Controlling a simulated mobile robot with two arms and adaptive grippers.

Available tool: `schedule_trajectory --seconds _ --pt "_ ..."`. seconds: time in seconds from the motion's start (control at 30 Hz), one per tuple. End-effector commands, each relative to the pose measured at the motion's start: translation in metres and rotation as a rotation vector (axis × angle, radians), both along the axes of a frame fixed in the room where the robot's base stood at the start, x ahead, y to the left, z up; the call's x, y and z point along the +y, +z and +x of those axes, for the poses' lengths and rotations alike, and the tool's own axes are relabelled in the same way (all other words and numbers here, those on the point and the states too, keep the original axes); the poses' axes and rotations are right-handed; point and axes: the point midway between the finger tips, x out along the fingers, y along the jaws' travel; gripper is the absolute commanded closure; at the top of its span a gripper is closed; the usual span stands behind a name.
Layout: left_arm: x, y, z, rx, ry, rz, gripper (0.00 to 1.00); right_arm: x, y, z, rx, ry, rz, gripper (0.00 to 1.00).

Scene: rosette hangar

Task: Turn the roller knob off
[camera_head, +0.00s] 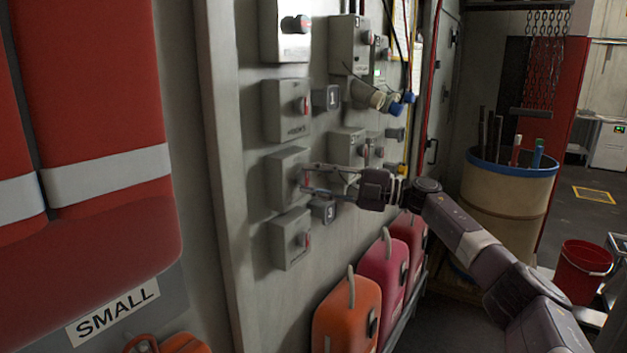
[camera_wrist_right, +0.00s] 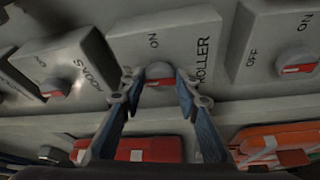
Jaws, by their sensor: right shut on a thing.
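The roller box (camera_wrist_right: 185,38) is a grey wall box lettered ROLLER, with ON above its knob, in the right wrist view. Its round knob (camera_wrist_right: 160,71) has a red mark facing the camera. The fingers of my right gripper (camera_wrist_right: 160,84) are closed on the knob, one on each side. In the head view the same box (camera_head: 284,176) is on the wall, and my right gripper (camera_head: 308,180) reaches it from the right, covering most of the knob. My left gripper is not in view.
Similar knob boxes sit close by: one above (camera_head: 285,112) and one below (camera_head: 288,240). Plugs and cables (camera_head: 372,96) are to the right. Orange and red cases (camera_head: 345,312) stand below. A barrel (camera_head: 505,205) and red bucket (camera_head: 582,275) stand right.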

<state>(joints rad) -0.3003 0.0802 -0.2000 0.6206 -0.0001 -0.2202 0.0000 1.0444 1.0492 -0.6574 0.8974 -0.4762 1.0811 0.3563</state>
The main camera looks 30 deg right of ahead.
Motion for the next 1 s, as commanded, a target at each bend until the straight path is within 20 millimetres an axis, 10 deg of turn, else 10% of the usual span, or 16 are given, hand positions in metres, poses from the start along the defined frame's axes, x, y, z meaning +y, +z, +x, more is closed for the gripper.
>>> schedule_trajectory --seconds 0.6,0.63,0.7,1.0 --pt "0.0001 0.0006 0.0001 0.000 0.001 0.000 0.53 0.0008 -0.0019 -0.0002 -0.015 0.003 -0.044 0.95" --pt "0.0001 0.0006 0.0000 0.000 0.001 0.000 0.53 0.0008 -0.0019 -0.0002 -0.015 0.003 -0.044 0.69" --pt "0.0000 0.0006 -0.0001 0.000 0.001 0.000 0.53 0.0008 -0.0017 -0.0001 -0.014 0.003 -0.043 0.62" --pt "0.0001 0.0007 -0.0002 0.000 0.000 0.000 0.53 0.0004 -0.0004 0.0000 -0.015 0.001 -0.040 0.53"
